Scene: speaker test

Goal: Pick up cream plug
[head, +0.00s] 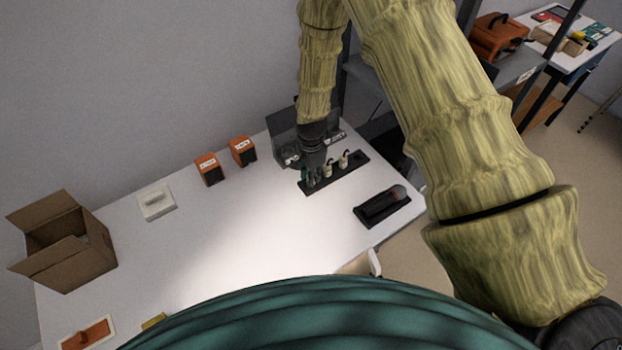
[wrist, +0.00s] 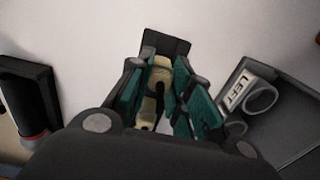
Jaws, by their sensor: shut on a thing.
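A black rack (head: 352,176) lies on the white table at the right, and its end shows in the wrist view (wrist: 177,46). Two cream plugs stand in it: one in the middle (head: 328,168) and one toward its right end (head: 344,159). My gripper (head: 311,181) is down at the rack's left end. In the wrist view its green-padded fingers (wrist: 160,90) are shut on a cream plug (wrist: 160,76). The fingers hide part of this plug, and I cannot tell whether it is clear of the rack.
A grey bin (wrist: 285,115) labelled LEFT stands close behind the rack. A black tray (head: 376,212) with a red and grey item lies in front. Two orange boxes (head: 209,168), a white block (head: 156,201) and an open carton (head: 85,255) stand leftward. The table's middle is clear.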

